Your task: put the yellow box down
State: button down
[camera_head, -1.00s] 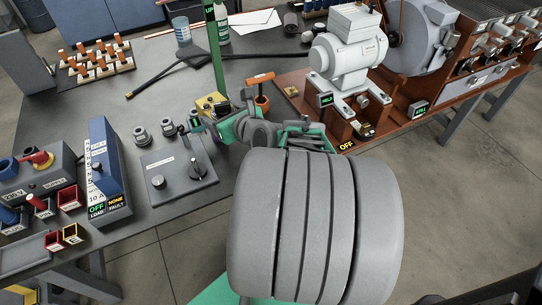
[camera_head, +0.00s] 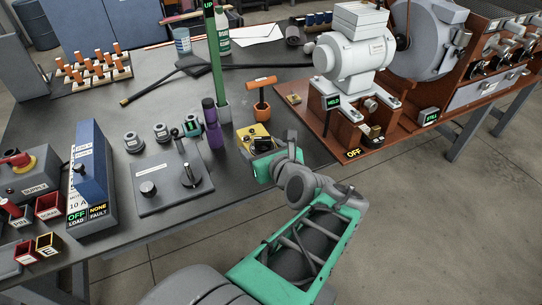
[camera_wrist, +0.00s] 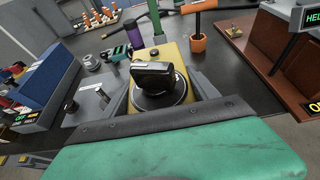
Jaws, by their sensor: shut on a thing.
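The yellow box (camera_head: 254,133) is near the front edge of the bench in the head view, with a dark round knob or dial on top. My gripper (camera_head: 262,148) is shut on it from the near side. In the wrist view the yellow box (camera_wrist: 171,50) sits between the two grey fingers of my gripper (camera_wrist: 162,92), and the black knob (camera_wrist: 153,75) faces the camera. The box looks upright. Its underside is hidden, so I cannot tell whether it touches the bench top.
A purple bottle (camera_head: 212,124) and a green post (camera_head: 214,60) stand just left of the box. An orange pot (camera_head: 261,109) is behind it. The brown motor stand (camera_head: 322,139) is to the right. A grey control panel (camera_head: 158,202) lies left. Bare bench (camera_head: 110,120) shows farther left.

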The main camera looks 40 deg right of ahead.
jog(key=w+d+f+b, duration=0.2)
jog(key=d+f, duration=0.1)
jog(key=w+d+f+b, duration=0.2)
jog(key=w+d+f, duration=0.1)
jog(key=d, duration=0.1)
jog(key=w+d+f+b, duration=0.2)
jog(key=d+f+b, duration=0.1)
jog(key=d, duration=0.1)
jog(key=shift+w+f, duration=0.25)
notch_tip(320, 180, down, 4)
jog(key=shift+d+r+b, duration=0.15)
jog(key=shift+r+b, duration=0.1)
jog(key=shift+b, duration=0.9)
jog(key=shift+r, duration=0.2)
jog(key=shift+f, duration=0.2)
jog(key=shift+c, duration=1.1)
grip_release()
